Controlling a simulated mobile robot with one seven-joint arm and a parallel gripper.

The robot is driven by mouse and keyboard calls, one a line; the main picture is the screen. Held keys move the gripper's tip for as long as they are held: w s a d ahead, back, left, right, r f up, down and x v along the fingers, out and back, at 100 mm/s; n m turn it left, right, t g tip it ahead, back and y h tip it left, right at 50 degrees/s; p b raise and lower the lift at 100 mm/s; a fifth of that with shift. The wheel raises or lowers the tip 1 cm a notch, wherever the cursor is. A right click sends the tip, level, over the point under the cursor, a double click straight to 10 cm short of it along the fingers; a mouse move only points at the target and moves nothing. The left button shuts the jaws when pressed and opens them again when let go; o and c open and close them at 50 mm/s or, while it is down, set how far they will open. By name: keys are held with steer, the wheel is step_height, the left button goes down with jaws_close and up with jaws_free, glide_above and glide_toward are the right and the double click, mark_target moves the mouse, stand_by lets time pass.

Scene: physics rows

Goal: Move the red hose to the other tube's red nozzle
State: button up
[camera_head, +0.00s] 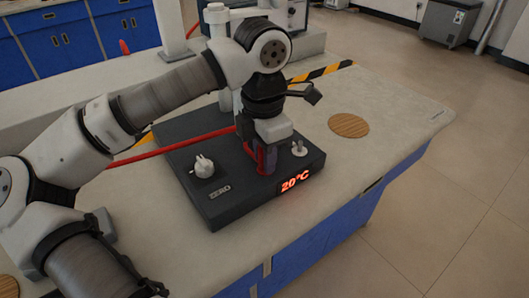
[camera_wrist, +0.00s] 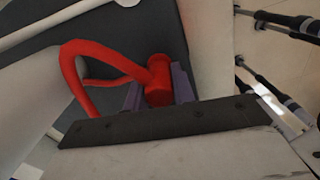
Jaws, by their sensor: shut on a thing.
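The red hose (camera_head: 170,147) runs from the left across the dark hotplate-like device (camera_head: 213,207) to my gripper (camera_head: 262,165). In the wrist view the red hose (camera_wrist: 77,75) bends in a loop and ends in a thick red connector (camera_wrist: 158,80). My gripper (camera_wrist: 158,92) is shut on this connector, between purple-grey finger pads. In the head view the gripper is low over the device, behind its lit display. Whether the connector touches anything below is hidden. I cannot make out a red nozzle on another tube for certain.
The device has a white knob (camera_head: 203,166), a small white fitting (camera_head: 299,149) and a "20°C" display (camera_head: 295,182). A round wooden disc (camera_head: 348,125) lies to the right. A small red tip (camera_head: 124,47) shows at the back left. The bench's right end is mostly clear.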

steer(key=shift+f+b, duration=0.3)
steer(key=o, duration=1.1)
steer(key=shift+o, duration=0.3)
steer(key=o, duration=0.3)
steer(key=shift+r, duration=0.1)
steer(key=shift+r+p, duration=2.2)
steer(key=shift+r, duration=1.3)
